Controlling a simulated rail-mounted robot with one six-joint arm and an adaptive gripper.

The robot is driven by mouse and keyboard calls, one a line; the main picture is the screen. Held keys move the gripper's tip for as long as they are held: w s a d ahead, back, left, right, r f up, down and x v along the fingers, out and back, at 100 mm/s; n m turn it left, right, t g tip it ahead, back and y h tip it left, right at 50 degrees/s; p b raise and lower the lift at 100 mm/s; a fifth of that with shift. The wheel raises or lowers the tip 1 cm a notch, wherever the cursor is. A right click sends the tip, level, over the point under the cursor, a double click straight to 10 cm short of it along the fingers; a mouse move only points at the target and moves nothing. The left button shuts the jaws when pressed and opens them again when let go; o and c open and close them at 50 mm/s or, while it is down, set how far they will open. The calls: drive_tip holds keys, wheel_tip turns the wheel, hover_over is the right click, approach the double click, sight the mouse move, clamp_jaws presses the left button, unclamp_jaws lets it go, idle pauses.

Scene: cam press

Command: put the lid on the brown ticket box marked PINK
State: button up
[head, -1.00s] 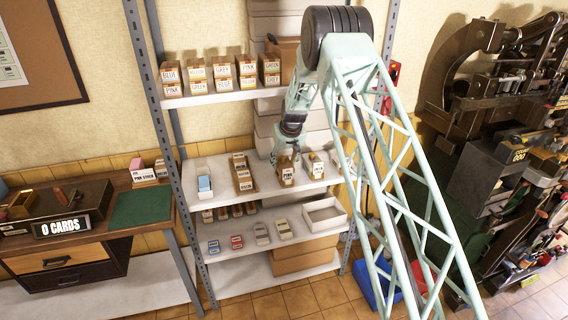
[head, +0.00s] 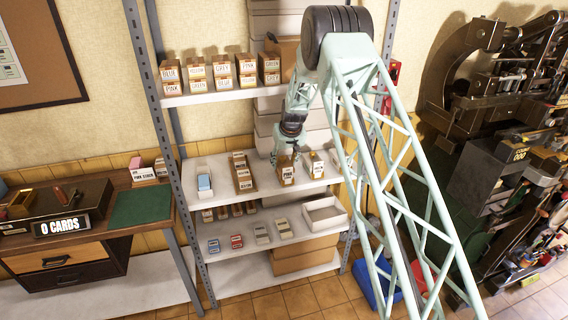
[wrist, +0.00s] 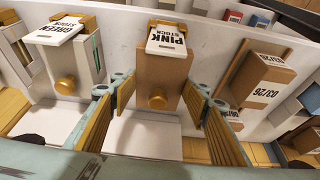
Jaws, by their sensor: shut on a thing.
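A brown box with a white PINK STOCK label (wrist: 160,72) and a round brass-coloured knob is between the fingers of my gripper (wrist: 160,92) in the wrist view. My gripper is shut on this box, one finger at each side. In the head view my gripper (head: 290,148) is over the same PINK box (head: 287,173), on the right part of the middle shelf. I cannot make out a separate lid.
A GREEN STOCK box (wrist: 62,50) stands beside the held box. A brown tray (head: 243,187) with small boxes lies on its other side. A white bin (head: 325,215) is on the shelf below. The shelf post (head: 165,130) is at the left.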

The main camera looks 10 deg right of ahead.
drive_tip(key=shift+f, duration=0.3)
idle(0.5)
drive_tip(key=o, duration=0.9)
drive_tip(key=shift+r, duration=0.15)
drive_tip(key=shift+v, duration=5.9)
